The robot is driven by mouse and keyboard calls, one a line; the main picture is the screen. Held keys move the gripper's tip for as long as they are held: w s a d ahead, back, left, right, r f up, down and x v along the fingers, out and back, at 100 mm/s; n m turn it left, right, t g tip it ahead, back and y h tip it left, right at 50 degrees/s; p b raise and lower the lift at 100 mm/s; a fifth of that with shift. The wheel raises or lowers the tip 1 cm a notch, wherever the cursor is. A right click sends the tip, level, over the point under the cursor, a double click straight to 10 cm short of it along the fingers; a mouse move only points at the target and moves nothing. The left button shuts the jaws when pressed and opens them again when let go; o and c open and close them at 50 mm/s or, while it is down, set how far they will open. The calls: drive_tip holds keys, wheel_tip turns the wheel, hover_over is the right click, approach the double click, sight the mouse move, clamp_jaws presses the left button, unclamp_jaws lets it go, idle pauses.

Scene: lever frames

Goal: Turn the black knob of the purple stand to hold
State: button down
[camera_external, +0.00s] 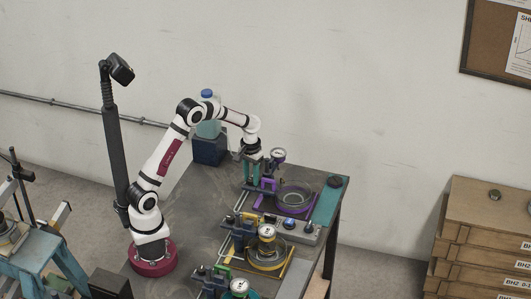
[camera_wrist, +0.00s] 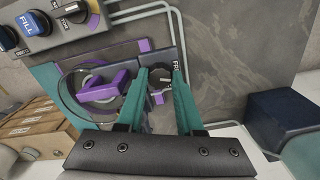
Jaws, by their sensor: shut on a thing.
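The purple stand (camera_external: 296,208) with its round ring sits on the far part of the table in the external view. It also shows in the wrist view (camera_wrist: 105,91), left of my fingers. The black knob (camera_wrist: 158,84) sits on a grey plate beside the stand, with partly hidden lettering next to it. My gripper (camera_wrist: 160,75) has its two teal fingers on either side of the knob, shut on it. In the external view my gripper (camera_external: 249,178) reaches down at the stand's left side, and the knob cannot be made out there.
A grey control box (camera_external: 300,232) with a blue FILL knob (camera_wrist: 37,23) stands beside the purple stand. A yellow stand (camera_external: 265,263) and a teal one (camera_external: 238,291) are nearer the front. A dark blue block (camera_external: 209,150) bearing a bottle (camera_external: 207,128) stands behind my arm.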

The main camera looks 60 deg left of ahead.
sight(251, 179)
drive_tip(key=m, duration=0.5)
drive_tip(key=shift+m, duration=0.3)
drive_tip(key=m, duration=0.5)
drive_tip(key=shift+m, duration=0.6)
drive_tip(key=c, duration=0.8)
unclamp_jaws()
drive_tip(key=shift+c, duration=0.2)
wheel_tip(251, 179, up, 16)
drive_tip(key=shift+f, duration=0.1)
